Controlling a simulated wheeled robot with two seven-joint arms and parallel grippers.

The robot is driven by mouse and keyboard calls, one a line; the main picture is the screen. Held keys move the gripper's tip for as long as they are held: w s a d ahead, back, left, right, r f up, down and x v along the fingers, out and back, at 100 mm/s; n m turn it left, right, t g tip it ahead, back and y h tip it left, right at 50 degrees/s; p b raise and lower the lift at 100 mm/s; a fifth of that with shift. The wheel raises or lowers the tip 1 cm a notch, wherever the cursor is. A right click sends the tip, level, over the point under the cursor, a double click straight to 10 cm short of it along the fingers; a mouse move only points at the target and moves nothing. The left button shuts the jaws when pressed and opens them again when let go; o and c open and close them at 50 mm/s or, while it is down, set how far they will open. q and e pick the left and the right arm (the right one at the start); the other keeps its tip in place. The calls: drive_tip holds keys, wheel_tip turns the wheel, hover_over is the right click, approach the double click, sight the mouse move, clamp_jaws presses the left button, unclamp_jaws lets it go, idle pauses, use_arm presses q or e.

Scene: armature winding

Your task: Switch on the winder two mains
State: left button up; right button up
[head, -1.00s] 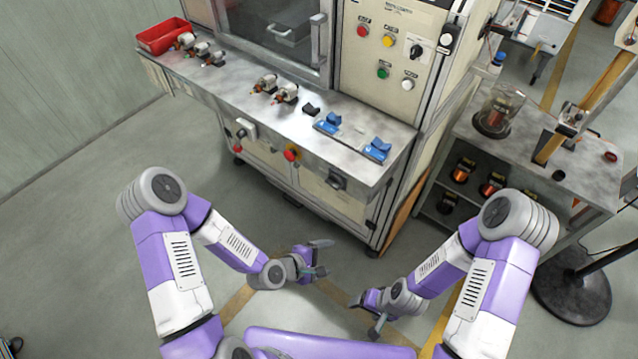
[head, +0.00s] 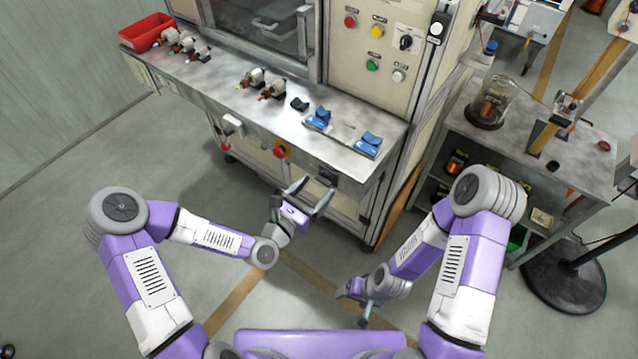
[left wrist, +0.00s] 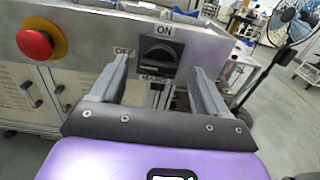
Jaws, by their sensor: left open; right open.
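The mains switch (left wrist: 160,55) is a black rotary knob on a dark plate on the front apron of the winder bench, with labels ON above, OFF at left and MAINS below. Its knob bar lies about level, toward OFF. It also shows in the head view (head: 327,173). My left gripper (head: 309,190) is open, just in front of the switch; in the left wrist view its two fingers (left wrist: 158,78) stand on either side of the knob, and contact cannot be told. My right gripper (head: 354,303) is open and empty, low over the floor.
A red emergency button (left wrist: 35,43) on a yellow ring sits left of the switch. Blue clamps (head: 368,145) and several armatures (head: 271,88) stand on the bench top (head: 225,80). A side bench (head: 560,160) stands at right. Floor in front is clear.

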sight(324, 180)
use_arm(q)
drive_tip(key=shift+x, duration=1.35)
drive_tip(key=c, duration=1)
drive_tip(key=shift+c, duration=0.2)
